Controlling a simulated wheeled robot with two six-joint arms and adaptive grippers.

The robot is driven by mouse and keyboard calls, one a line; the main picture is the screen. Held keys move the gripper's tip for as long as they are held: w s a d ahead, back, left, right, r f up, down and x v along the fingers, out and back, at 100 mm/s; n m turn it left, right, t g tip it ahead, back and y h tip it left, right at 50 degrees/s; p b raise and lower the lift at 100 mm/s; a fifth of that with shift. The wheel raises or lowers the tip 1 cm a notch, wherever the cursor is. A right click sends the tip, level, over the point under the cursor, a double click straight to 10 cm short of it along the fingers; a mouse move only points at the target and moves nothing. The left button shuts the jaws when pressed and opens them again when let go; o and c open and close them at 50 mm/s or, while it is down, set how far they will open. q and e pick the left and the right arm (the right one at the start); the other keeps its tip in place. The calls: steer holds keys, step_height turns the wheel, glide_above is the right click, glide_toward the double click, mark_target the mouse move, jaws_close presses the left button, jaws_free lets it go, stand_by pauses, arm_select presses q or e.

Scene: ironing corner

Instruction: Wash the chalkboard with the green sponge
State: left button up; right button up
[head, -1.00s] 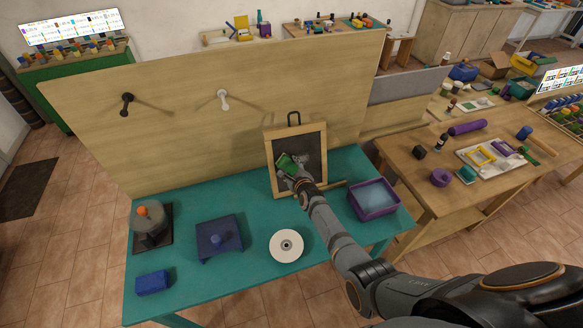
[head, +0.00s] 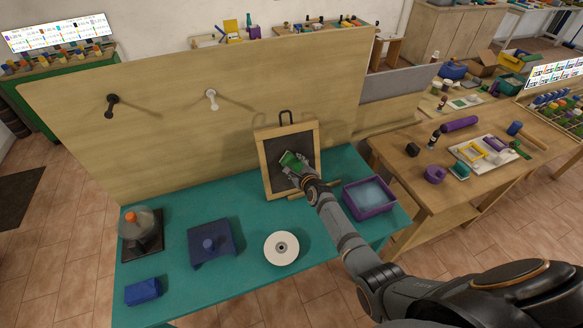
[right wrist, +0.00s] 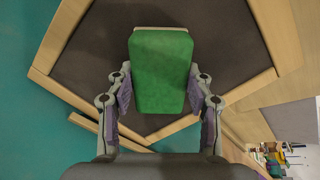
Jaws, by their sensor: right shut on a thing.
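The chalkboard (head: 277,156) has a dark surface in a light wooden frame and stands upright at the back of the teal table. It also fills much of the right wrist view (right wrist: 222,55). My right gripper (head: 305,176) is in front of the board, shut on the green sponge (head: 291,161). In the right wrist view the sponge (right wrist: 160,70) sits between the two fingers and its far end is at the board's surface. Whether it presses on the board, I cannot tell. My left gripper is not in view.
A purple tub (head: 371,211) of pale water stands right of the board on the teal table (head: 235,280). A white disc (head: 281,261), a dark blue stand (head: 211,257), a blue block (head: 143,291) and a grey device with an orange top (head: 141,232) stand to the left.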

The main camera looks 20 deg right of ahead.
mark_target(307, 156)
steer(key=shift+d, duration=0.2)
steer(key=shift+d+b, duration=1.4)
steer(key=shift+d, duration=1.7)
steer(key=shift+r, duration=0.1)
steer(key=shift+p, duration=0.3)
